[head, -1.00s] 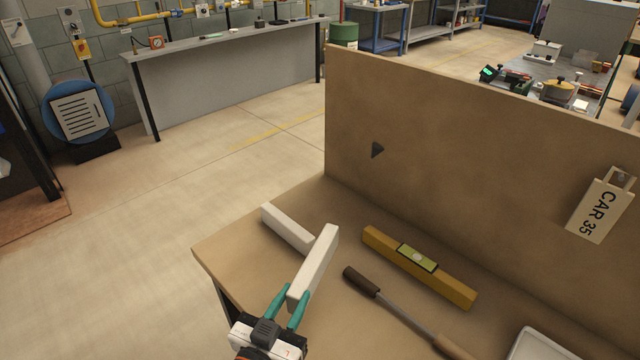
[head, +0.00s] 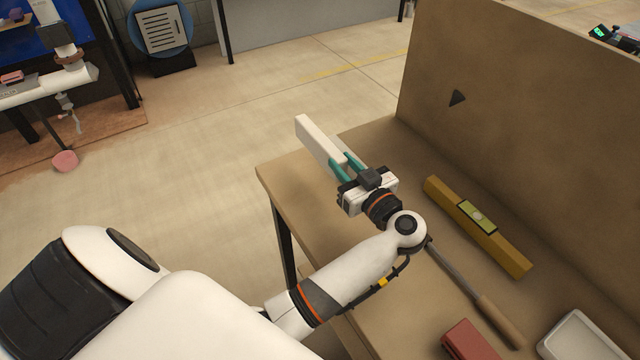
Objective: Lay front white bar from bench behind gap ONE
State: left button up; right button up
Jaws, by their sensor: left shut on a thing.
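A white bar (head: 318,137) is in my left gripper (head: 344,166), above the left end of the brown bench (head: 290,180). The teal fingers are shut on the bar's near end, and its far end points up and left, past the bench's edge. A second white bar, seen lying on the bench earlier, cannot be made out now; the gripper or held bar may hide it. I see no gap marked ONE. My right gripper is not in view.
A yellow spirit level (head: 505,250), a dark rod with a brown handle (head: 497,318), a red block (head: 473,340) and a pale tray (head: 578,338) lie on the bench. A tall brown panel (head: 520,110) stands along its back. Open floor lies left.

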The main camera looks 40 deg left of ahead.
pick_arm(q)
jog(key=shift+f, duration=4.8)
jog(key=shift+f, duration=0.2)
jog(key=o, duration=1)
